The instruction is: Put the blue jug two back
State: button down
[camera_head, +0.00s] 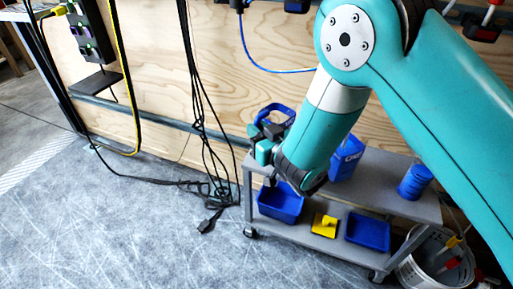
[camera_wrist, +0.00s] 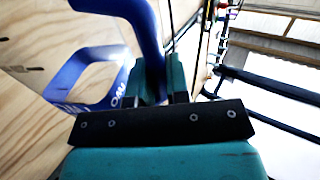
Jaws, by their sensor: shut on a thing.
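A blue jug (camera_head: 274,112) with an open loop handle is at my gripper (camera_head: 266,146), above the left end of a grey cart (camera_head: 395,197). In the wrist view the jug (camera_wrist: 100,85) fills the left side, tilted in the picture, with white lettering on it. My gripper (camera_wrist: 158,75) is shut on its handle. A second blue jug or container (camera_head: 346,158) with white lettering stands on the cart's top shelf, partly behind my arm. Whether the held jug touches the shelf is hidden by my gripper and arm.
The cart's lower shelf holds blue bins (camera_head: 280,203) and a yellow item (camera_head: 324,225). A round blue object (camera_head: 415,182) sits at the top shelf's right end. A white bucket (camera_head: 430,262) stands right. Cables (camera_head: 205,165) hang left of the cart. Floor (camera_head: 130,230) at left is clear.

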jog(key=shift+f+b, duration=1.15)
jog(key=shift+f, duration=0.85)
jog(key=c, duration=1.1)
grip_release()
jog(key=shift+r, duration=0.2)
jog(key=v, duration=1.2)
jog(key=w+d+r+m+g+h, duration=0.1)
jog(key=d+r+m+g+h, duration=0.2)
jog(key=r+g+h, duration=0.15)
jog(key=s+d+r+n+g, duration=0.1)
jog(key=s+d+r+g, duration=0.1)
jog(key=s, duration=0.4)
jog(key=s+d+r+n+g+h, duration=0.1)
jog(key=s+d+r+g, duration=0.1)
jog(key=s+r+g, duration=0.2)
jog(key=s+d+r+g+h, duration=0.1)
jog(key=s+r+g, duration=0.3)
jog(key=s, duration=0.6)
jog(key=shift+d+r+n, duration=0.4)
jog(key=shift+d, duration=0.5)
